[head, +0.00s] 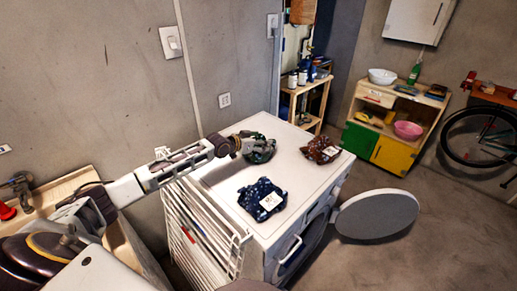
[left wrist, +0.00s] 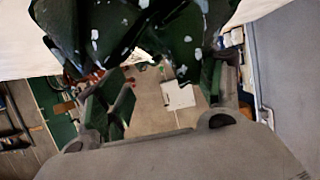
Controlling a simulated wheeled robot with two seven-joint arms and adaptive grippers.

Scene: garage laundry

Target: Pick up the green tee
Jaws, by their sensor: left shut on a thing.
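The green tee (head: 262,150) is a dark green, speckled, crumpled cloth at the back of the white washer top. My left gripper (head: 243,146) reaches it from the left and is shut on it. In the left wrist view the tee (left wrist: 135,30) fills the top, dark green with white flecks, between and beyond the fingers of my left gripper (left wrist: 165,95). Whether the tee still touches the washer top is hard to tell. My right gripper is not in view.
On the white washer (head: 215,182) lie a navy speckled garment (head: 257,191) with a white tag and a brown-red tagged garment (head: 321,149). The round washer door (head: 377,214) stands open. A white drying rack (head: 205,230) stands at its left side.

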